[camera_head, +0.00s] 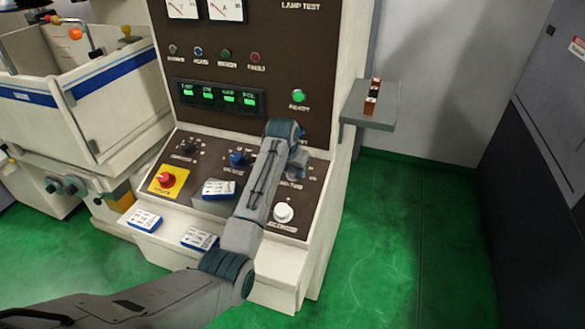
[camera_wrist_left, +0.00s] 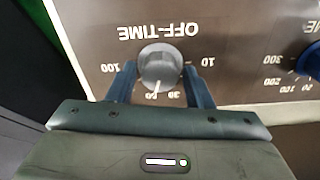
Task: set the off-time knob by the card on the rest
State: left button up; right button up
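The off-time knob (camera_wrist_left: 160,66) is grey and round, below its upside-down OFF-TIME label in the left wrist view. Its pale pointer mark faces the bottom of that picture, near the 60 on the scale. My left gripper (camera_wrist_left: 160,80) has one finger on each side of the knob, and both fingertips appear to touch it. In the head view my left wrist (camera_head: 297,158) is over the panel's right part and hides this knob. A white and blue card (camera_head: 219,188) leans on a grey rest (camera_head: 214,207); its print is too small to read. My right gripper is not in view.
A blue knob (camera_head: 237,158) sits left of my wrist. Two more cards (camera_head: 145,219) (camera_head: 200,239) lie on the front ledge. A side shelf (camera_head: 378,107) sticks out right.

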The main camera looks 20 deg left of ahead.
pick_arm(q)
jog(key=c, duration=0.6)
jog(key=shift+c, duration=0.2)
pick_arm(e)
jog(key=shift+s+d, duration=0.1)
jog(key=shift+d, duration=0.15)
pick_arm(q)
jog(key=shift+n, duration=0.3)
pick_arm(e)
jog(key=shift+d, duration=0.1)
pick_arm(q)
jog(key=n, duration=0.8)
jog(key=shift+n, duration=0.4)
jog(key=n, duration=0.3)
jog(key=shift+d+n+y, duration=0.1)
jog(key=shift+n+y, duration=0.2)
jog(key=shift+w+n, duration=0.1)
jog(key=shift+n, duration=0.5)
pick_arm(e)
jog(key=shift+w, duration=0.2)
